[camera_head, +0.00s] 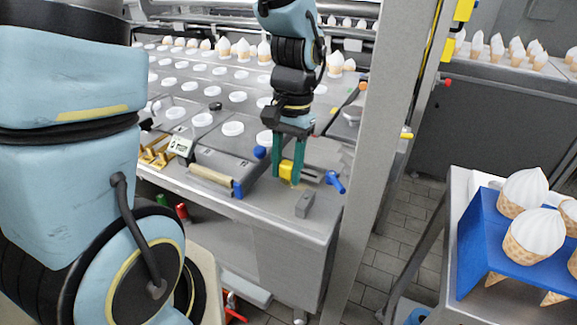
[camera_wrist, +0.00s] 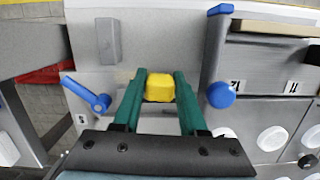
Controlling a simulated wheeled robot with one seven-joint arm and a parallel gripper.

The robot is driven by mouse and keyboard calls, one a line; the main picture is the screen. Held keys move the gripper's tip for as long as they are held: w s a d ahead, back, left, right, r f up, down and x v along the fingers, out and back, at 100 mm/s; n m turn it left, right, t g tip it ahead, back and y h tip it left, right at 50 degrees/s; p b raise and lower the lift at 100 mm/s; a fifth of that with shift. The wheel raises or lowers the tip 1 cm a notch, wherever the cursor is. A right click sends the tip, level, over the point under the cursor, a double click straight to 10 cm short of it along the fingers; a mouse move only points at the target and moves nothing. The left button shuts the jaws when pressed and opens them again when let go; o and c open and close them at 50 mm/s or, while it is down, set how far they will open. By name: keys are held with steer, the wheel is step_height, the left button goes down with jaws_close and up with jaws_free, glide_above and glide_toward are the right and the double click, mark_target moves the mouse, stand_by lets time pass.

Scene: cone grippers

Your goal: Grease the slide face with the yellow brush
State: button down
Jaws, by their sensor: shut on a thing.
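My gripper (camera_head: 288,180) has green fingers and points down over the front of the metal machine table. It is shut on the yellow brush (camera_head: 286,168), whose yellow block also shows between the fingertips in the wrist view (camera_wrist: 159,87). The brush's bristles are hard to make out. A bright metal piece (camera_wrist: 158,122) lies below and behind the fingers, between a blue lever (camera_wrist: 88,95) and a blue knob (camera_wrist: 221,95). It may be the slide, but I cannot tell for sure which surface is the slide face. Whether the brush touches anything is unclear.
A small grey block (camera_head: 304,204) stands near the table's front edge. A wooden-edged bar (camera_head: 210,175) lies left of my gripper. A steel post (camera_head: 375,130) rises to the right. A blue rack (camera_head: 500,245) holds large cones. Rows of white-rimmed holes fill the table behind.

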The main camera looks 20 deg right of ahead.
steer(key=shift+r+p, duration=2.4)
steer(key=shift+r, duration=0.5)
step_height(320, 180, up, 3)
steer(key=p, duration=0.3)
steer(key=shift+r, duration=0.1)
